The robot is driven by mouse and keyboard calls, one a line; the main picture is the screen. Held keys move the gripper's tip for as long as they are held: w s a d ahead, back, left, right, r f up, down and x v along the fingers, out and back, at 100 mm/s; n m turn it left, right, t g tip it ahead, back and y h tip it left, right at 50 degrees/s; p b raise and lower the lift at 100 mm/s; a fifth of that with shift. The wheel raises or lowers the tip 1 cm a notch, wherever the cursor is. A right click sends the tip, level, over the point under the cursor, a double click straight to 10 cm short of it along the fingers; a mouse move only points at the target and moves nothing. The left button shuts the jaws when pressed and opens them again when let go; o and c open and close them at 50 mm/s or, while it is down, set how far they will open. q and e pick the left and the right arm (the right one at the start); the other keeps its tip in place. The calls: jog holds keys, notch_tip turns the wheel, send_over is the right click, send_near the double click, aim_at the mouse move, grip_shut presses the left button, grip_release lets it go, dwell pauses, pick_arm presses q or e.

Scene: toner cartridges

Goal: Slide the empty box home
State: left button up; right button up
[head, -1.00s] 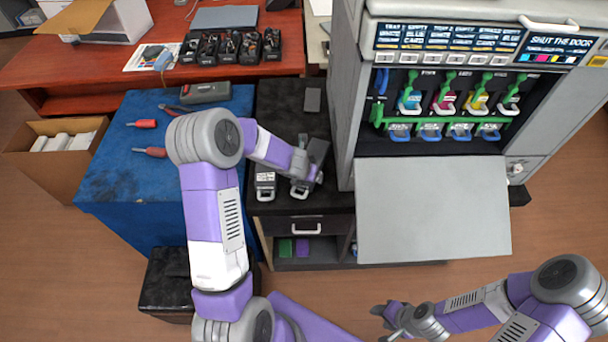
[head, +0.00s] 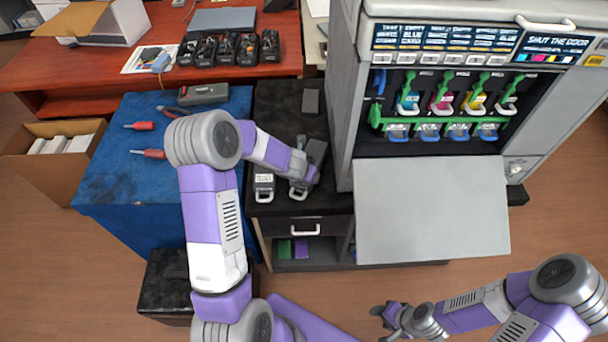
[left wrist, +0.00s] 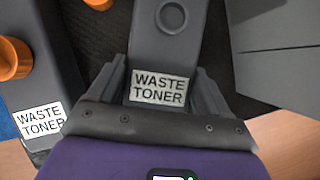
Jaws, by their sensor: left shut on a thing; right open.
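My left gripper (head: 300,181) is shut on a dark grey box at the right front of the black cabinet top. In the left wrist view this held box (left wrist: 168,45) has a "WASTE TONER" label between the fingers and a grey round cap. A second "WASTE TONER" box (head: 264,183) stands to its left; in the left wrist view this other box (left wrist: 35,75) shows orange caps. I cannot tell from outside which is empty. The printer (head: 345,110) stands open to the right, with coloured cartridges and a green bar (head: 440,125) across its bay. My right gripper (head: 393,318) is open and empty, low at the right.
The printer's lowered door (head: 432,210) juts out to the right of the cabinet (head: 283,110). A blue-topped bench (head: 110,180) with screwdrivers stands left. A red desk (head: 100,70) with several black items is behind. A cardboard box (head: 40,170) sits at far left.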

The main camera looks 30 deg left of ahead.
pick_arm(q)
jog(key=shift+c, duration=0.8)
notch_tip(320, 180, up, 7)
jog(key=p, duration=0.7)
jog(key=shift+r, duration=0.1)
jog(key=shift+f, duration=0.2)
